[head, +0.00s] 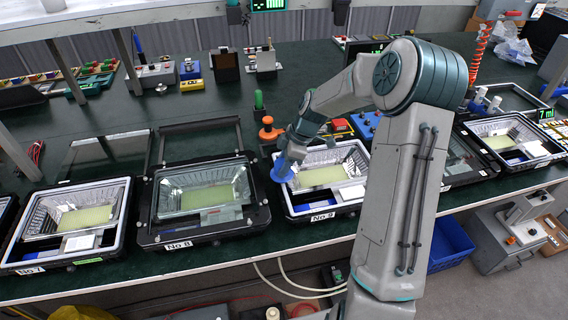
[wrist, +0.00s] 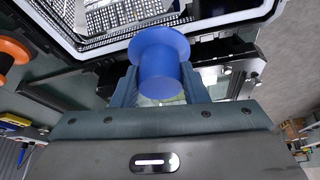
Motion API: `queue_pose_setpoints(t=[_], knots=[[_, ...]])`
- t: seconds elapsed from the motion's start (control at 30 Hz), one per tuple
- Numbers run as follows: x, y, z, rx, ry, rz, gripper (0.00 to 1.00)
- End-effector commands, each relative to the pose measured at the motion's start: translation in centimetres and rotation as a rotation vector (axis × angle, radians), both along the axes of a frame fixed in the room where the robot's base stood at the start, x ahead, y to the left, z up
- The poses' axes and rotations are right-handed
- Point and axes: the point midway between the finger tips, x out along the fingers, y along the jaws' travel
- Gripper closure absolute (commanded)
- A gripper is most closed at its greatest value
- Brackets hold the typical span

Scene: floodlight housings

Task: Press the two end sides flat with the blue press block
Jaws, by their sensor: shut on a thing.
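The blue press block (head: 283,168) is a round blue piece with a wider flange. In the wrist view the block (wrist: 159,68) sits between both fingers of my gripper (wrist: 160,88), which is shut on it. In the head view my gripper (head: 291,150) is at the left end side of floodlight housing No 9 (head: 322,208), with the block at that side's rim. I cannot tell whether the block touches the rim. Housing No 9 has a bright reflector and a yellow-green panel inside. My arm covers part of its right side.
Housing No 8 (head: 154,240), with a glass cover, stands left of it, and No 7 (head: 20,270) further left. An orange knob-topped tool (head: 267,131) and a green one (head: 259,100) stand behind. A blue bin (head: 451,245) is below the table at right.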

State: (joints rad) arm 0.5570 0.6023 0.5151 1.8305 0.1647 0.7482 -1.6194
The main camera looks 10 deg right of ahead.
Motion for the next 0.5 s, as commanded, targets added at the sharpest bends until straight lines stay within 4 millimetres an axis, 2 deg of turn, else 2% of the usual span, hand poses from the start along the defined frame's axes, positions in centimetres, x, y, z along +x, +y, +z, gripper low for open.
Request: queue_pose_setpoints(t=[0.5], knots=[[0.02,0.01,-0.32,0.000,-0.001,0.000,0.87]])
